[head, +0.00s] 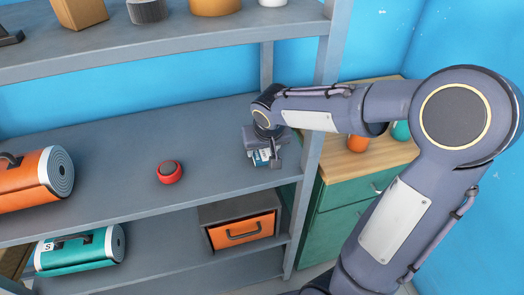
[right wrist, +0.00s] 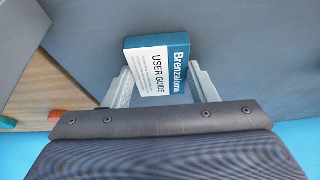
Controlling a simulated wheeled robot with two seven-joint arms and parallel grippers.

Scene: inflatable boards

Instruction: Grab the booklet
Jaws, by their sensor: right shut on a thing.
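The booklet (right wrist: 158,68) is a small blue and white block with "USER GUIDE" and "Brenzaiomu" printed on it. In the right wrist view it sits between the two fingers of my right gripper (right wrist: 163,88), which is shut on it. In the head view the booklet (head: 262,157) shows partly under my right gripper (head: 266,158), at the right end of the middle grey shelf (head: 120,150). The gripper hides much of it there. I cannot tell whether it touches the shelf. My left gripper is not in view.
A red round object (head: 170,173) lies on the middle shelf, with an orange rolled board (head: 30,182) at left. A teal roll (head: 80,250) and an orange-fronted box (head: 240,232) are below. The shelf post (head: 325,80) and a green cabinet (head: 345,205) stand close to my right arm.

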